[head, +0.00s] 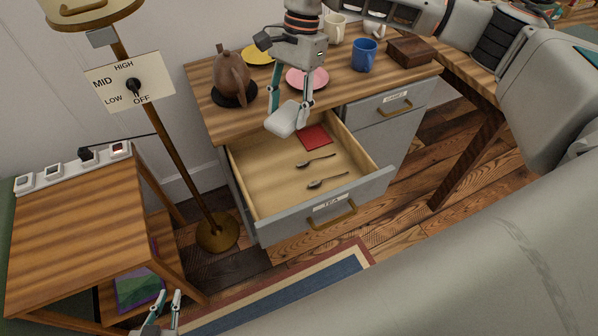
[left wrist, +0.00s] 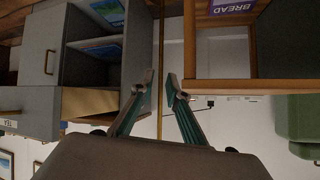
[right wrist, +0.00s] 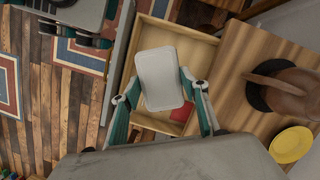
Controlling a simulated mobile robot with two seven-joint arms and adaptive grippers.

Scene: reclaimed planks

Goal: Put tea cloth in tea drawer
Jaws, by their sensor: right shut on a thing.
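The tea cloth (head: 284,121) is a pale, folded, rounded rectangle. My right gripper (head: 289,102) is shut on it and holds it above the back left part of the open tea drawer (head: 262,196). In the right wrist view the cloth (right wrist: 160,78) lies between the fingers, with the drawer (right wrist: 205,50) behind it. The drawer has a grey front with a TEA label and a brass handle. It holds two dark spoons (head: 328,181) and a flat red item (head: 315,137). My left gripper (head: 163,311) is open and empty at the lower left, far from the drawer.
The cabinet top (head: 215,117) bears a brown teapot (head: 231,76), a pink plate (head: 306,78), a blue mug (head: 364,55) and a wooden box (head: 413,50). A brass lamp stand (head: 180,140) and a small wooden table (head: 80,210) stand to the left.

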